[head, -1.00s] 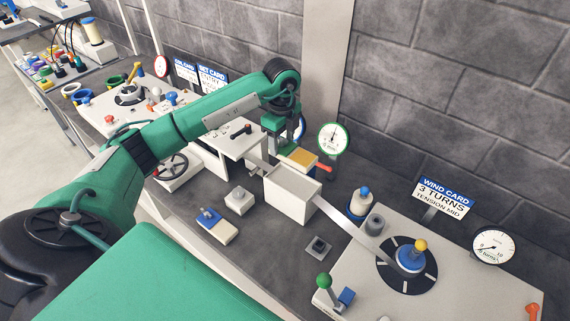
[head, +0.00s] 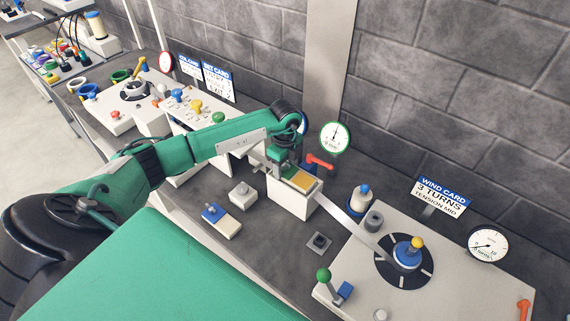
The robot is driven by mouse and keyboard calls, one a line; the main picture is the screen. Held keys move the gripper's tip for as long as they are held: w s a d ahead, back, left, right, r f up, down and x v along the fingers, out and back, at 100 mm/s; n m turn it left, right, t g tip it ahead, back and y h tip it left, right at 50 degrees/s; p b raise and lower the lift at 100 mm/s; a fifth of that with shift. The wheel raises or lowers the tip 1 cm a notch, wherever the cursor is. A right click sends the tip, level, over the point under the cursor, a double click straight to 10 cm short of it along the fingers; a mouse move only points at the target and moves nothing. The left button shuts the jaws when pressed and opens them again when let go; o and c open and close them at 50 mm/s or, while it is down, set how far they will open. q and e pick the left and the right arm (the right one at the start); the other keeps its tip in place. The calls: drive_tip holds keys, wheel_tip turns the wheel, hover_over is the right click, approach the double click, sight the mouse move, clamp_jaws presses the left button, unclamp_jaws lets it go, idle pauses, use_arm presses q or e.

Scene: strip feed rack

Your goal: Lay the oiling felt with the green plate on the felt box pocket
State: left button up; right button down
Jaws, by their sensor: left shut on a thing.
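The white felt box (head: 290,205) stands mid-table in the head view, with its pocket at the top. My left gripper (head: 285,168) points down over the back left of its top and is shut on the oiling felt. The tan-yellow felt (head: 304,182) shows at the box's top opening, beside the fingers. Its green plate is hard to tell apart from my green wrist. Whether the felt rests on the pocket or hangs just above it, I cannot tell. My right gripper is out of view.
A blue-topped block (head: 222,221) and a small white block (head: 242,194) lie left of the box. A metal strip (head: 345,215) runs right to the winding disc (head: 405,262). A red lever (head: 320,162) and a gauge (head: 334,138) stand behind.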

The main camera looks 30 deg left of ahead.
use_arm(q)
drive_tip(key=shift+f, duration=0.15)
drive_tip(key=o, duration=1.1)
drive_tip(key=shift+c, duration=0.2)
drive_tip(key=shift+r, duration=0.55)
wheel_tip(320, 180, up, 11)
drive_tip(key=b, duration=0.4)
drive_tip(key=shift+r+b, duration=0.2)
drive_tip(key=shift+b, duration=0.1)
drive_tip(key=shift+f, duration=0.1)
